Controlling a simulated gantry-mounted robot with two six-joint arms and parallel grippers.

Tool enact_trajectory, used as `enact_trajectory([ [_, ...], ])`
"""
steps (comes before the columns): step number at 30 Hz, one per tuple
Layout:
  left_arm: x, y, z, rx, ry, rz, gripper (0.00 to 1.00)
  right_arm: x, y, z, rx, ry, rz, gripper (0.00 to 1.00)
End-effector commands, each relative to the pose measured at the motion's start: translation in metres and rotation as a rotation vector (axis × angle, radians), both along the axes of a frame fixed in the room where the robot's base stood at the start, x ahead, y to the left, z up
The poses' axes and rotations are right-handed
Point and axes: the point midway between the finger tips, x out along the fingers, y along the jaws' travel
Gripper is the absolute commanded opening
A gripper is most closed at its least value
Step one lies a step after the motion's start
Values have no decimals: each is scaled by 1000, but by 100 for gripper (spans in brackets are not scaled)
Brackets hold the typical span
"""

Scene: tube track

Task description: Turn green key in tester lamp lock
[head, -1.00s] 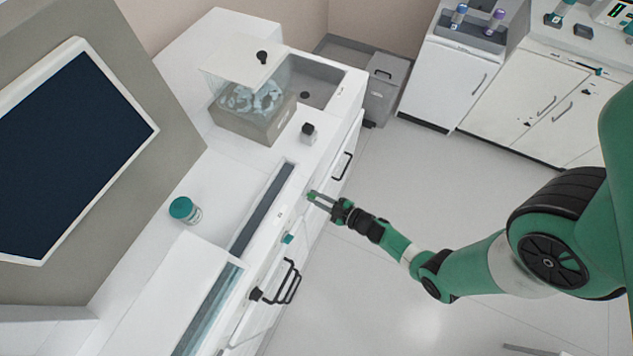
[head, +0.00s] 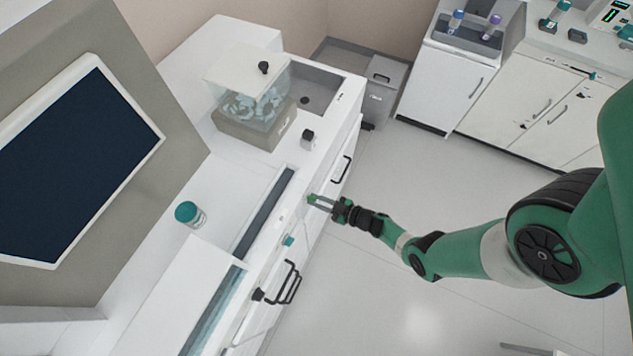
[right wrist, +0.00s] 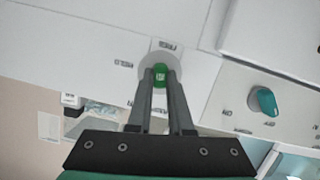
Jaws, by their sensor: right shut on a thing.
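My right gripper (head: 318,202) is at the front face of the white counter, with its fingers pointing at the panel. In the right wrist view its two fingers (right wrist: 161,82) are shut on the green key (right wrist: 160,72), which shows between the fingertips. The fingers hide part of the plate and the key's shaft. How far the key is turned I cannot tell. My left gripper is not in view.
A teal knob (right wrist: 263,102) is on the same panel, right of the lock in the right wrist view. In the head view, black handles (head: 285,283) stick out below. A teal-capped jar (head: 189,214) and a clear box (head: 250,95) stand on the counter. The floor beside is clear.

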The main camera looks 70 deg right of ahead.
Motion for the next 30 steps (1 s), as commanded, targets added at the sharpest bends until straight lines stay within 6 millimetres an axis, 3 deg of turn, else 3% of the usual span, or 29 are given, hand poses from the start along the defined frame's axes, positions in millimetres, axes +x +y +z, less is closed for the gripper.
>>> enact_trajectory([
  [8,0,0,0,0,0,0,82,0,0,0,11,-2,0,0],
  [11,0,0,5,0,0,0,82,0,-2,2,90,-9,-2,0],
  [12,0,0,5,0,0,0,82,0,-2,1,129,-13,-3,20],
  [18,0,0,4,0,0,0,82,0,-1,0,121,-14,0,53],
  [30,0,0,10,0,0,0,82,-9,-1,5,118,-14,-4,53],
])
